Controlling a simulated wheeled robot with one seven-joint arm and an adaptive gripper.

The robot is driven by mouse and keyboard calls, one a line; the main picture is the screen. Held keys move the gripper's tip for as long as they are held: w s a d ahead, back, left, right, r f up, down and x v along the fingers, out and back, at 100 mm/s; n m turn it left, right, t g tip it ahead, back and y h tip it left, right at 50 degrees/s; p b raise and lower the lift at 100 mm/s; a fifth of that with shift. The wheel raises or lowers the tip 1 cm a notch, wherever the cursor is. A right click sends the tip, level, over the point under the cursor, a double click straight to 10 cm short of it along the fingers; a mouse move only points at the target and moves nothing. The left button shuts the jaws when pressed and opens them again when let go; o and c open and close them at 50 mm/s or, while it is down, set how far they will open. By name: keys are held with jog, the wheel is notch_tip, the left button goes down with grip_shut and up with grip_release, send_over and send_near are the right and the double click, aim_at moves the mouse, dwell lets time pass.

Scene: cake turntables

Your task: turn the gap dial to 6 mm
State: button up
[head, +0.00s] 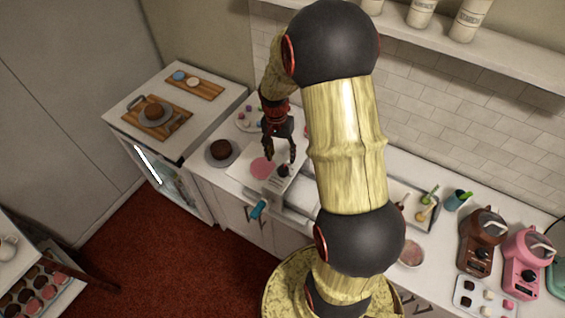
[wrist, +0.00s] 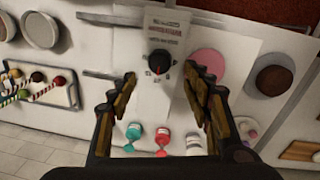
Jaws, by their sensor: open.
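The gap dial (wrist: 159,63) is a round black knob with a small red-orange mark, on the pale top of a machine (wrist: 166,22). Small markings surround it, too small to read, so I cannot tell its setting. In the head view the dial (head: 284,170) shows dark on the light machine (head: 278,185), which has a teal handle (head: 257,210). My gripper (head: 281,157) is open and points down above the dial. In the wrist view its two fingers (wrist: 162,77) stand wide on either side of the dial, apart from it, with nothing between them.
A pink disc (head: 262,167) lies beside the machine, with a dark cake (head: 220,150) farther left. Several small bottles (wrist: 162,138) stand close to the fingers in the wrist view. A tray of cake pops (wrist: 42,88) lies at the left there.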

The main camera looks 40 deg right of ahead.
aim_at(283, 169)
jog(key=f, duration=0.7)
jog(key=shift+s+d+f+p, duration=0.15)
jog(key=shift+s+f+p, duration=0.05)
jog(key=shift+p, duration=0.2)
jog(key=shift+c, duration=0.4)
jog(key=c, duration=1.1)
jog(key=shift+n, duration=0.4)
jog(key=n+b, duration=0.1)
jog(key=n, duration=0.2)
jog(key=shift+n+b, duration=0.3)
jog(key=shift+s+n+b, duration=0.1)
jog(key=shift+n+b, duration=0.3)
jog(key=shift+n, duration=1.8)
jog(key=o, duration=1.1)
